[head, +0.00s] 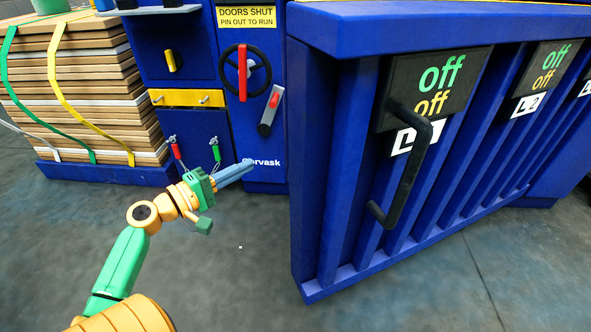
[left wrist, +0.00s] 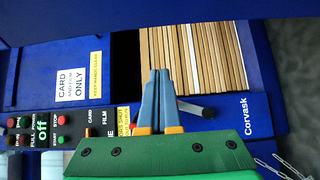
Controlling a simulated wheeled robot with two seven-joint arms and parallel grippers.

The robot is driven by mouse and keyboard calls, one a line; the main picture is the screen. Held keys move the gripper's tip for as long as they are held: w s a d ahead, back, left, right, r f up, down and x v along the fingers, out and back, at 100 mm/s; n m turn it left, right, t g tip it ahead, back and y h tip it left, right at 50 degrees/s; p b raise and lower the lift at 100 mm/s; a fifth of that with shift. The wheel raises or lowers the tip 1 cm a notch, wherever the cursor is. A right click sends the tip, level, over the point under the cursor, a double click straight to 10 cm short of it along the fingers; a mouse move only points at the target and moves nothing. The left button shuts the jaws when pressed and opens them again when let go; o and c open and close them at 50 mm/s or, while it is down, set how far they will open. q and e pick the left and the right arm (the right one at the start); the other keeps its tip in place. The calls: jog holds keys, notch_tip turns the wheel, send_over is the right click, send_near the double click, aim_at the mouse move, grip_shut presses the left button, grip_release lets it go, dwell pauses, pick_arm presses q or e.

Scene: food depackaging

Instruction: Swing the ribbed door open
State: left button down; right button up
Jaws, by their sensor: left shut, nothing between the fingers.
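The ribbed door (head: 340,170) is a big blue panel with upright ribs, filling the right of the head view. Its left edge stands out nearer to me than the blue machine front, and its lower edge recedes to the right, so it looks swung partly out. A black bar handle (head: 407,180) is fixed on it. My left gripper (head: 251,163) is shut and empty, left of the door's near edge and apart from it, in front of the machine's lower front. Its blue fingers (left wrist: 157,72) are together in the left wrist view. My right gripper is not in view.
The machine front has a handwheel (head: 254,74), a red-handled lever (head: 270,112) and a yellow latch bar (head: 187,98). A strapped card bale (head: 75,85) stands at the left. Layered card (left wrist: 205,60) shows beyond my fingers. Grey floor (head: 235,270) is clear below my gripper.

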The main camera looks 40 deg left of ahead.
pick_arm(q)
jog(key=w+d+b, duration=0.1)
jog(key=w+d, duration=0.1)
jog(key=w, duration=0.8)
jog(key=s+d, duration=0.1)
jog(key=s+d+p, duration=0.1)
jog(key=d, duration=0.1)
jog(key=shift+s+d+r, duration=0.15)
jog(key=shift+s+r, duration=0.05)
